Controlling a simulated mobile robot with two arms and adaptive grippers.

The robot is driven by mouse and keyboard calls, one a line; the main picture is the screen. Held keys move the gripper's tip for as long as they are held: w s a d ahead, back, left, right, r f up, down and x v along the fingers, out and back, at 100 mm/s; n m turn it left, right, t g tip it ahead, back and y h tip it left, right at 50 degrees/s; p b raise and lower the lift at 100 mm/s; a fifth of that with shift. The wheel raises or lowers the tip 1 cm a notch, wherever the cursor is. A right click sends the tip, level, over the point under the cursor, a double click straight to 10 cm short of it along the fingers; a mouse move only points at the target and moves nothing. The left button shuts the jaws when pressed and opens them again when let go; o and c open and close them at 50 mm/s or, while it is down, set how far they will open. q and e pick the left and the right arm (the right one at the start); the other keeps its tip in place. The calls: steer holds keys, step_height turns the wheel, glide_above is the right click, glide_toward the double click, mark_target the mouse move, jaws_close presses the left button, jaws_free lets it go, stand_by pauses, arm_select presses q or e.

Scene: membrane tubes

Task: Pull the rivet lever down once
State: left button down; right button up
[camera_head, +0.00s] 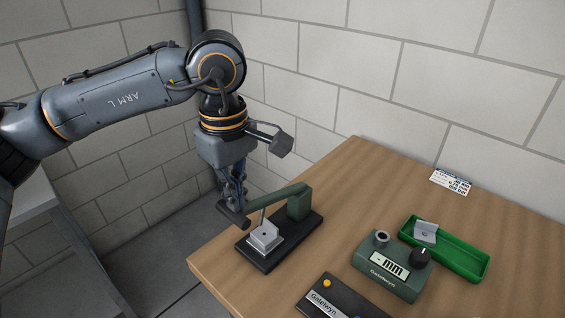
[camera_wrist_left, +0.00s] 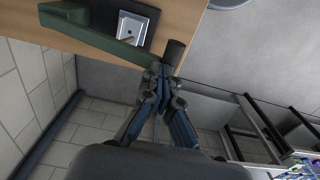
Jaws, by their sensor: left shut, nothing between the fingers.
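The rivet press is dark green on a black base (camera_head: 272,246). Its green lever (camera_head: 272,196) slopes slightly down toward the left from the upright post (camera_head: 299,203) and ends in a dark cylindrical handle (camera_head: 233,214). A light metal block (camera_head: 264,238) sits under the lever. My left gripper (camera_head: 237,203) is shut and empty, pointing down right at the handle. In the left wrist view the closed fingertips (camera_wrist_left: 161,72) lie beside the handle (camera_wrist_left: 173,52); I cannot tell whether they touch it. The lever (camera_wrist_left: 100,38) also shows there. My right gripper is not in view.
A green-grey device with a dial (camera_head: 391,268), a green tray (camera_head: 458,252) holding a metal bracket (camera_head: 426,231), a dark panel with a yellow button (camera_head: 327,284) and a printed card (camera_head: 451,182) are on the wooden table. The table's left edge is close to the press.

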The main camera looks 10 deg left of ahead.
arm_select(q)
steer(key=shift+f, duration=0.15)
steer(key=shift+s+a+f+b, duration=0.15)
steer(key=shift+s+f+b, duration=0.05)
steer(key=shift+f+b, duration=0.45)
steer(key=shift+s+a+f+b, duration=0.1)
steer(key=shift+s+f+b, duration=0.05)
steer(key=shift+f+b, duration=0.4)
